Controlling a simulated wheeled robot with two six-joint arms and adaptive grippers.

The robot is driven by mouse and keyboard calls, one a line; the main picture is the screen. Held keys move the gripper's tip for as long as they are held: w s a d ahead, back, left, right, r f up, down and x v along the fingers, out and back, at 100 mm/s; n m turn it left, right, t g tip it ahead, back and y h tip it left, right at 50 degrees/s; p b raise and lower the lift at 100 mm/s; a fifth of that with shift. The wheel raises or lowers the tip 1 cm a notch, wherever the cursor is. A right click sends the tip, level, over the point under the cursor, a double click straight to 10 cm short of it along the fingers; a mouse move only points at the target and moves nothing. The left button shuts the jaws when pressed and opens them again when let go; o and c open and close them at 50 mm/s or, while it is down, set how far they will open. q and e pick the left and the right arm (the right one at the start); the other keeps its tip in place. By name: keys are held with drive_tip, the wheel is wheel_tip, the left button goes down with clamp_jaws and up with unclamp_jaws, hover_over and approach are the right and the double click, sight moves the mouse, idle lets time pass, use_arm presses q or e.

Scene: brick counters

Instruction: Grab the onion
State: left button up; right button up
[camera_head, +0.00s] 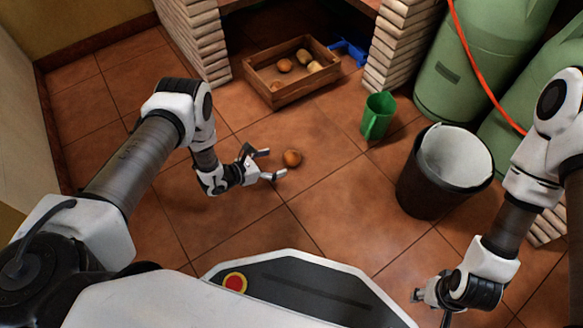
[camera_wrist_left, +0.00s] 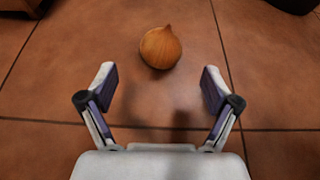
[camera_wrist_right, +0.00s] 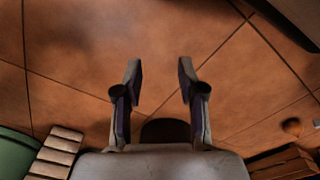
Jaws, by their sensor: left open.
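A round golden-brown onion (camera_head: 292,158) lies alone on the tiled floor in the head view. It also shows in the left wrist view (camera_wrist_left: 160,47), ahead of the fingers and centred between them, with its pointed top up. My left gripper (camera_head: 274,164) is open and empty, low over the floor just left of the onion. Its two fingers spread wide in the left wrist view (camera_wrist_left: 160,85), and they do not touch the onion. My right gripper (camera_wrist_right: 158,75) has its fingers apart with nothing between them. In the head view it is at the lower right, far from the onion.
A wooden crate (camera_head: 293,93) holding several round vegetables stands at the back by the brick pillars. Floor around the onion is clear.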

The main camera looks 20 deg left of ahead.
sight(286, 159)
use_arm(q)
drive_tip(key=shift+x, duration=0.9)
drive_tip(key=shift+w+d+f+b, duration=0.15)
drive_tip(key=shift+b, duration=0.4)
drive_tip(key=b+x, duration=0.4)
drive_tip(key=shift+f, duration=0.25)
use_arm(e)
drive_tip(key=shift+t, duration=0.3)
drive_tip(key=f, duration=0.2)
drive_tip(key=w+f, duration=0.1)
drive_tip(key=f, duration=0.3)
drive_tip(key=shift+w, duration=0.4)
use_arm(q)
drive_tip(key=shift+w+d, duration=0.15)
drive_tip(key=shift+d, duration=0.05)
drive_tip(key=shift+r, duration=0.25)
use_arm(e)
drive_tip(key=shift+r, duration=0.2)
use_arm(q)
drive_tip(key=c, duration=1.3)
